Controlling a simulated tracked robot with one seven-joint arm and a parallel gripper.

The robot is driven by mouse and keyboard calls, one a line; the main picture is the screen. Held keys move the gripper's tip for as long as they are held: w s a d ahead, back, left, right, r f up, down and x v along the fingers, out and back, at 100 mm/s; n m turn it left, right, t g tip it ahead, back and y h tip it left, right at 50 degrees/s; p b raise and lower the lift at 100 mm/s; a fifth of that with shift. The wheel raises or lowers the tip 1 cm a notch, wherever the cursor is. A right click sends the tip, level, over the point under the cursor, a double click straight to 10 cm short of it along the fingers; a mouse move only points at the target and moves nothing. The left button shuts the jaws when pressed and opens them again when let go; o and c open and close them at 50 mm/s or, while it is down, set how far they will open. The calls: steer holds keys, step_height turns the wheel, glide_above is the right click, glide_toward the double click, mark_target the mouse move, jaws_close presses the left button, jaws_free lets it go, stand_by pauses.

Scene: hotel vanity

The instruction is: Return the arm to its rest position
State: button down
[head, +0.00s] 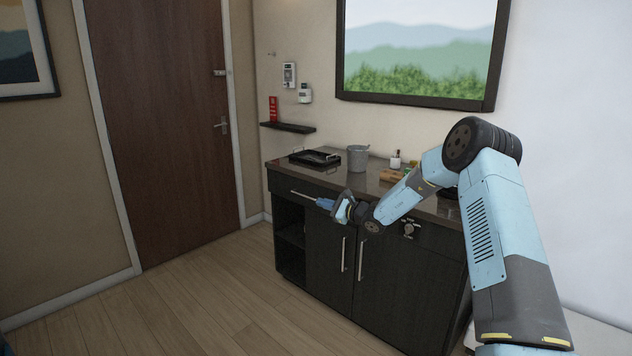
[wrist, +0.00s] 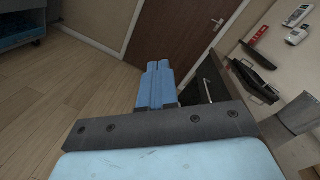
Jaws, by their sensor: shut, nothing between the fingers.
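My gripper (head: 325,203) is in front of the dark vanity cabinet (head: 400,279), at about the height of its upper edge. It points to the left in the head view. In the wrist view my gripper (wrist: 158,68) shows its two blue fingers side by side, closed together with nothing between them. My arm reaches in from the right side of the head view, bent at the elbow above the right part of the counter.
On the counter (head: 335,177) stand a black tray (head: 314,157), a grey bucket (head: 358,158) and small items by a wooden board (head: 390,176). A small shelf (head: 288,127) holds a red item (head: 273,109). The wood floor (head: 215,290) towards the brown door (head: 165,120) is clear.

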steer(key=s+r+n+g+h, duration=0.2)
steer(key=s+r+n+g, duration=0.3)
steer(key=s+r, duration=0.6)
steer(key=s+r+n+g+h, duration=0.3)
steer(key=s+r+n, duration=0.35)
steer(key=s, duration=0.95)
steer(key=s+d+r+n+t+h, duration=0.1)
steer(key=s+d+n+h, duration=0.1)
steer(key=s+d, duration=0.5)
steer(key=s+d+r+n+t+h, duration=0.1)
steer(key=s+d+h, duration=0.3)
steer(key=s, duration=1)
steer(key=s+d+r+n+t+h, duration=0.1)
steer(key=s+d+n+h, duration=0.2)
steer(key=s+d, duration=0.6)
steer(key=s, duration=0.2)
steer(key=shift+s+d+r+h, duration=0.3)
steer(key=shift+r, duration=0.05)
